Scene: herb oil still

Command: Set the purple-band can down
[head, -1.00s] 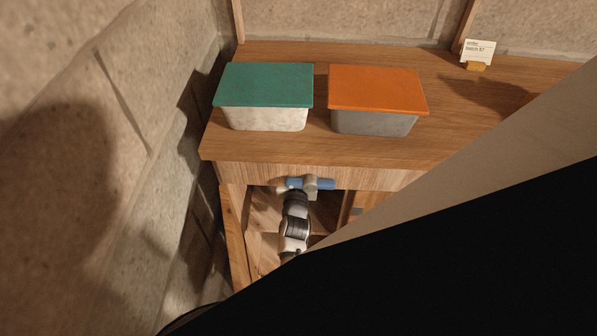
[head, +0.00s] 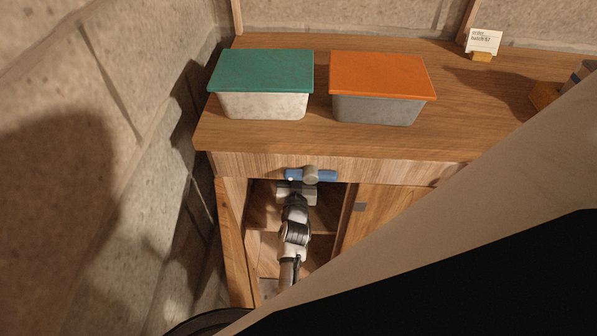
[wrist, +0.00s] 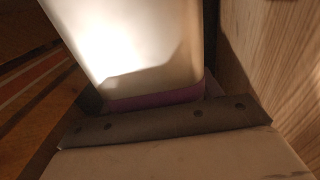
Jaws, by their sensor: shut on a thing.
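The purple-band can (wrist: 135,45) fills the upper middle of the wrist view, a pale smooth body with a purple band near the dark gripper bar. My gripper (head: 297,188) is shut on it. I cannot make out the can in the head view. The wrist view does not show what is under the can.
A wooden wall (wrist: 285,60) stands close on the right in the wrist view. The wooden counter (head: 340,143) above the bay holds a green-lidded bin (head: 262,104), an orange-lidded bin (head: 375,108) and a small card (head: 484,42). The stone wall (head: 90,200) is at left.

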